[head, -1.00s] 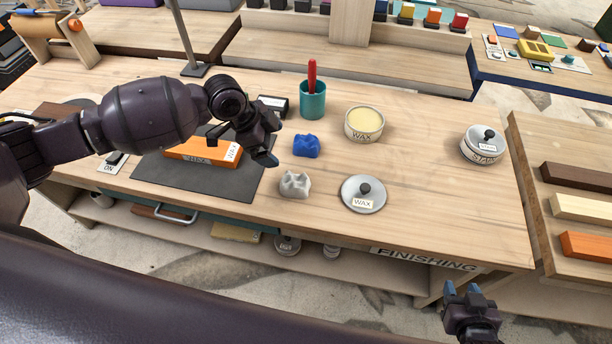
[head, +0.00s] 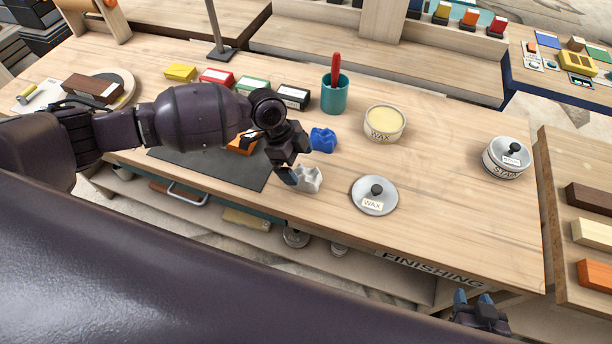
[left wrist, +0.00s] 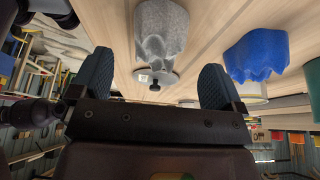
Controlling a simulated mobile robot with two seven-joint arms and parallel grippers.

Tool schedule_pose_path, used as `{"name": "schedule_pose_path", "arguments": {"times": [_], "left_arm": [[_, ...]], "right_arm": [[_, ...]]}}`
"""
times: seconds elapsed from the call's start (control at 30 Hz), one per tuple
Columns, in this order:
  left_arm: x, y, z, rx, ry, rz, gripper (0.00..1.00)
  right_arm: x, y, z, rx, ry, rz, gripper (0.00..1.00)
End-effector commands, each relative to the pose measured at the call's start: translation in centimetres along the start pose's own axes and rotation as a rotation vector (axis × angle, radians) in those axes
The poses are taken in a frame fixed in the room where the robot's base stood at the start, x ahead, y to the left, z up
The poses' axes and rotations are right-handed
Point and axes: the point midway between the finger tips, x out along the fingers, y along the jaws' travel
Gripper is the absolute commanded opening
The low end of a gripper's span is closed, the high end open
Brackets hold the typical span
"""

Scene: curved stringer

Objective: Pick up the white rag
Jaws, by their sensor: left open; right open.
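The white rag (head: 309,179) lies crumpled on the wooden workbench, left of the wax lid. In the left wrist view the rag (left wrist: 161,35) looks grey and sits ahead of the gap between the fingers. My left gripper (head: 290,174) is open and close beside the rag's left side in the head view; whether it touches cannot be told. Its two fingers (left wrist: 155,85) show with nothing between them. My right gripper (head: 474,297) is open and empty, low at the right, off the bench's front edge.
A blue rag (head: 322,140) lies just behind the white one. The wax lid (head: 374,195), open wax tin (head: 384,124), stain tin (head: 506,158) and teal cup (head: 335,95) stand nearby. The bench is clear between the wax lid and stain tin.

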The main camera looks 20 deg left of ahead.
Motion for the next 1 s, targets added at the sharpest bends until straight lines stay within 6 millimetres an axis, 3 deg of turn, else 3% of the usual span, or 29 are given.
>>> {"name": "schedule_pose_path", "arguments": {"times": [0.4, 0.7, 1.0], "left_arm": [[4.7, 0.2, -0.4, -0.002, 0.000, 0.001, 0.94], [5.0, 0.2, -0.4, -0.001, 0.000, -0.001, 0.92], [5.0, 0.2, -0.4, -0.001, 0.000, 0.000, 0.47]], "right_arm": [[0.3, 0.1, -1.2, -0.007, 0.021, -0.002, 0.43], [0.2, 0.1, -1.0, -0.006, 0.016, -0.001, 0.43], [-0.2, 0.2, -0.1, -0.004, -0.002, 0.001, 0.43]]}}
